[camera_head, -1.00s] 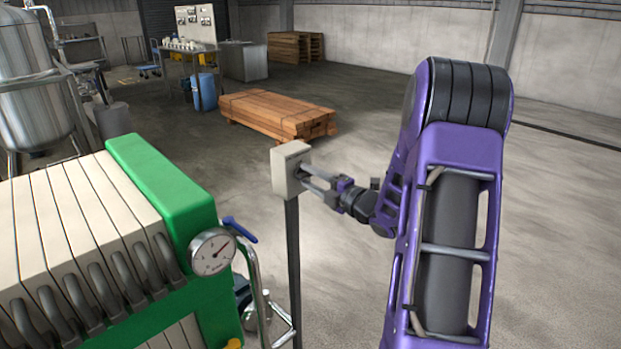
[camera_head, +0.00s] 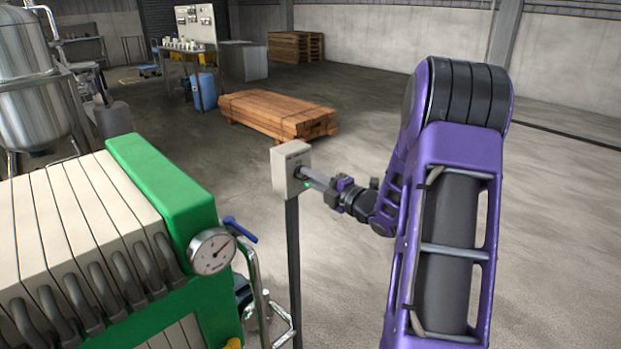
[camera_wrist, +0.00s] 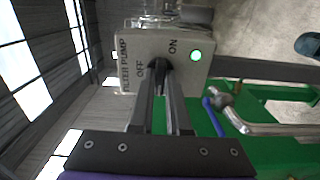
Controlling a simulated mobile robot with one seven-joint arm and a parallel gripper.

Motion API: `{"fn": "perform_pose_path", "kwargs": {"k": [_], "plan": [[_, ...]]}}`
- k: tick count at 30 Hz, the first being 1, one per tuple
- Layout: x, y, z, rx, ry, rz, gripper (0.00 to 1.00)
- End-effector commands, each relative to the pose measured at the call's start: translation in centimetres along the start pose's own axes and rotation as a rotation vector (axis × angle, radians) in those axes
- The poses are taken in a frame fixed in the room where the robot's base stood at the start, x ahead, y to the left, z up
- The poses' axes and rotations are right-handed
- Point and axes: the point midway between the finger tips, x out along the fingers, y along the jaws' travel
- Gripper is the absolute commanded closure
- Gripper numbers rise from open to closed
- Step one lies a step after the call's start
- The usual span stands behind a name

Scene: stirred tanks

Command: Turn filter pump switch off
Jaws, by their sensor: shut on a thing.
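The filter pump switch box (camera_head: 285,170) is a pale grey box on a dark post in the head view. In the wrist view its face (camera_wrist: 190,82) shows sideways, with the lettering FILTER PUMP, OFF and ON. A lit green lamp (camera_wrist: 195,56) is beside the ON mark. A dark knob (camera_wrist: 159,62) sits on the face near the OFF and ON marks. My gripper (camera_head: 304,173) reaches the box from the right. Its fingers, also in the wrist view (camera_wrist: 160,75), are shut on the knob and hide part of it.
A green filter press (camera_head: 165,185) with pale plates and a pressure gauge (camera_head: 212,251) stands close on the left. Bent metal pipes (camera_head: 262,295) run beside the post. A timber stack (camera_head: 275,112) lies behind the box. The floor on the right is open.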

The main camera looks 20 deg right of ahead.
Motion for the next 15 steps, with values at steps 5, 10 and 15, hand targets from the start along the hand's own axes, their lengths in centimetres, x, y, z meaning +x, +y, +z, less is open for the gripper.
{"fn": "perform_pose_path", "kwargs": {"k": [5,10,15], "plan": [[0.0,-0.06,0.0,0.072,0.0,0.0,1.0],[0.01,-0.05,-0.01,0.194,0.001,0.0,1.0],[0.01,0.0,-0.02,0.352,0.001,0.0,1.0]]}}
